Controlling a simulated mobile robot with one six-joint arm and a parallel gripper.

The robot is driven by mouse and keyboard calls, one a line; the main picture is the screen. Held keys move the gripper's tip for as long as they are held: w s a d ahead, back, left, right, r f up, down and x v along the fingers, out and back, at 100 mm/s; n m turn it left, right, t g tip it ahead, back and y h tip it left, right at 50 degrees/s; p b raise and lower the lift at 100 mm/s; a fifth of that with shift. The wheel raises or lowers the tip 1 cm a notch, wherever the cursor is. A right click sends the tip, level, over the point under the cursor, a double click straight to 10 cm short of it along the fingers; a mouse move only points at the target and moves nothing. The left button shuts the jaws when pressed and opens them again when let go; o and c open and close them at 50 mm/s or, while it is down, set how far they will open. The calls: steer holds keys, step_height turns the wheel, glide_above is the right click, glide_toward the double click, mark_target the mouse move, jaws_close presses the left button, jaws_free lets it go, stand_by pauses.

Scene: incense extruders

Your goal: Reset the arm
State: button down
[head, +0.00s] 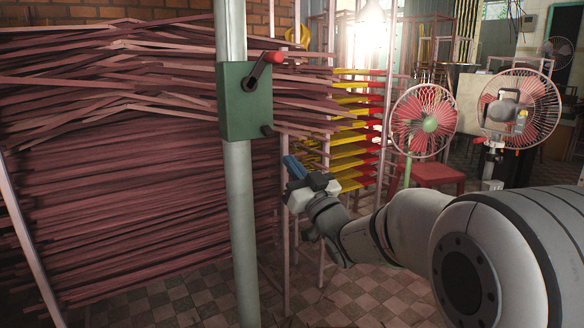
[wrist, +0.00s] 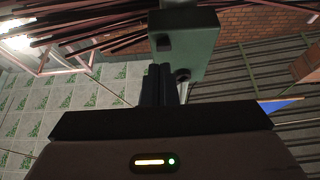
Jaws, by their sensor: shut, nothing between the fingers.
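My gripper (head: 294,166) is at the end of my grey arm, just right of the grey upright pole in the head view. Its blue fingers are together with nothing between them. In the wrist view the closed fingers (wrist: 160,84) point toward a green box, and a gap to it cannot be judged. The green box (head: 233,112) is fixed on the pole (head: 245,220) and has a crank with a red handle (head: 274,57) at its upper right. The green box also shows at the top of the wrist view (wrist: 195,45).
Stacked racks of dark red incense sticks (head: 120,170) fill the left. Yellow and red sticks (head: 355,130) stand behind my gripper. Two red fans (head: 424,122) and a red stool (head: 432,174) are at the right. The tiled floor (head: 180,295) shows bare patches below.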

steer(key=s+d+r+m+g+h+p, duration=0.3)
steer(key=d+h+p, duration=0.3)
steer(key=p, duration=0.4)
steer(key=s+d+r+m+g+h+p, duration=0.35)
steer(key=d+h+p, duration=0.25)
steer(key=p, duration=0.3)
steer(key=s+d+r+g+p, duration=0.1)
steer(key=s+g+p, duration=0.4)
steer(key=s, duration=0.7)
steer(key=s+d+r+g+h+p, duration=0.1)
steer(key=s+g+p, duration=0.4)
steer(key=s+p, duration=0.5)
steer(key=shift+s+d+r, duration=0.5)
steer(key=shift+s+d, duration=0.45)
steer(key=shift+s, duration=0.05)
